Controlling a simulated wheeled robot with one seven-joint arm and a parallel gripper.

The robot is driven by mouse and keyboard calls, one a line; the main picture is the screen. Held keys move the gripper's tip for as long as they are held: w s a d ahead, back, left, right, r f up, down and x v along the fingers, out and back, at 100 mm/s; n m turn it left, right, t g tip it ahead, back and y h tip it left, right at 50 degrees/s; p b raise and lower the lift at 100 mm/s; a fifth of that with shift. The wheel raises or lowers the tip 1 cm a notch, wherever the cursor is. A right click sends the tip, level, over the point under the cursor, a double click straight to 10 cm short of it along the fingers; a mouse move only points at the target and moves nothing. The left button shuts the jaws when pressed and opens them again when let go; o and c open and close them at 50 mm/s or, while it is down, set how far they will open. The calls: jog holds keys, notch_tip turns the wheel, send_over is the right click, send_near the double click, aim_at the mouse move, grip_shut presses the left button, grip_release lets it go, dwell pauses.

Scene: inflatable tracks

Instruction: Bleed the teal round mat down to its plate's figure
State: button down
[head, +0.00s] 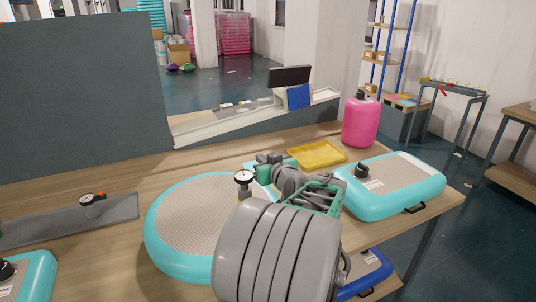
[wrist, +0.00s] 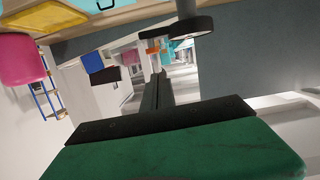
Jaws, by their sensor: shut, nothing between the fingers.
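The teal round mat (head: 165,228) lies on the wooden table, with a grey-beige top. A round white-faced gauge (head: 243,177) stands on it with a yellowish part below; its reading is too small to tell. A dark disc on a stem, probably this gauge, shows in the wrist view (wrist: 190,27). My gripper (head: 252,166) is shut and empty, close behind and right of the gauge, seemingly apart from it. Its dark finger shows in the wrist view (wrist: 156,92). My arm hides the mat's right and front parts. I cannot see a plate with a figure for this mat.
A teal rectangular mat (head: 420,186) with a black valve and white label lies at right. A yellow tray (head: 316,154) and pink bottle (head: 360,120) stand behind. At left are a grey strip (head: 65,222) with a second gauge (head: 92,198) and another teal mat (head: 38,275).

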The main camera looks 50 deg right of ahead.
notch_tip(320, 180, down, 2)
jog(key=shift+s+f, duration=0.15)
jog(key=shift+f, duration=0.05)
notch_tip(320, 180, down, 3)
jog(key=b, duration=0.3)
jog(key=shift+r+b, duration=0.15)
jog(key=shift+b, duration=0.2)
jog(key=shift+a+f, duration=0.1)
jog(key=shift+f, duration=0.1)
dwell(1.2)
jog(key=shift+r, duration=0.1)
dwell(2.6)
